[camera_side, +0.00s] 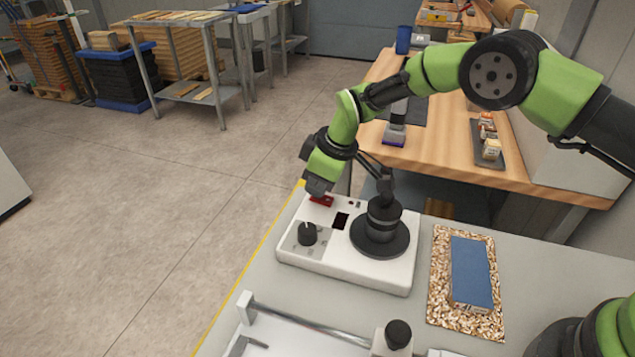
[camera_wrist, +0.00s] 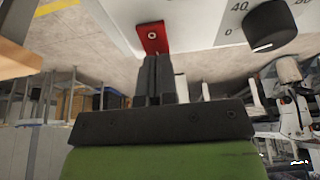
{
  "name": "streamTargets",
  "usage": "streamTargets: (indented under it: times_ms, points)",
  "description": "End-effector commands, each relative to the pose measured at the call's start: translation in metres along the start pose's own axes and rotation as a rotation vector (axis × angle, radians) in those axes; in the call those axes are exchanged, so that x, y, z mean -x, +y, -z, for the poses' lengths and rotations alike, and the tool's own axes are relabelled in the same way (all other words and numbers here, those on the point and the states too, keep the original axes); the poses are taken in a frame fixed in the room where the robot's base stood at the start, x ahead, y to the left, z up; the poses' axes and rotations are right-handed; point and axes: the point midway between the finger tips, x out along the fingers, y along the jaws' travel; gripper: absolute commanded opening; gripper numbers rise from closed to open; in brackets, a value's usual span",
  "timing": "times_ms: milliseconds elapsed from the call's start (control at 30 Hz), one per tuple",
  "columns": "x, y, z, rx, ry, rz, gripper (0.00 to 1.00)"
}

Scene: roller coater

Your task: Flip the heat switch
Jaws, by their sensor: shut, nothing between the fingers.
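The heat switch is a red rocker (camera_side: 321,201) on the back left corner of the white coater housing (camera_side: 345,270). In the wrist view the red switch (camera_wrist: 152,37) is fully visible, with a small round mark on it. My gripper (camera_side: 318,190) is just above the switch and partly covers it in the side view. In the wrist view my gripper's shut black fingers (camera_wrist: 156,60) point at the near end of the switch. They hold nothing. I cannot tell whether the fingertips touch the switch.
A black dial knob (camera_side: 307,234) stands in front of the switch, and it shows in the wrist view beside printed numbers (camera_wrist: 268,25). A black round post (camera_side: 382,232) rises from the housing's right side. A blue block (camera_side: 470,270) lies on a speckled board at right.

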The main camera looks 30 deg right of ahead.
Motion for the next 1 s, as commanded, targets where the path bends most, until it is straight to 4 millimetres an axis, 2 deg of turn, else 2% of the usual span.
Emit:
streamTargets:
  times_ms: [167,367,733,1000]
  points:
    - [-0.008,0.0,0.0,0.0,-0.002,0.0,0.0]
    - [-0.008,0.0,-0.001,0.0,-0.004,0.001,0.0]
    - [-0.001,0.0,-0.014,-0.003,-0.009,0.003,0.0]
    - [0.001,0.0,-0.014,-0.001,-0.004,0.001,0.0]
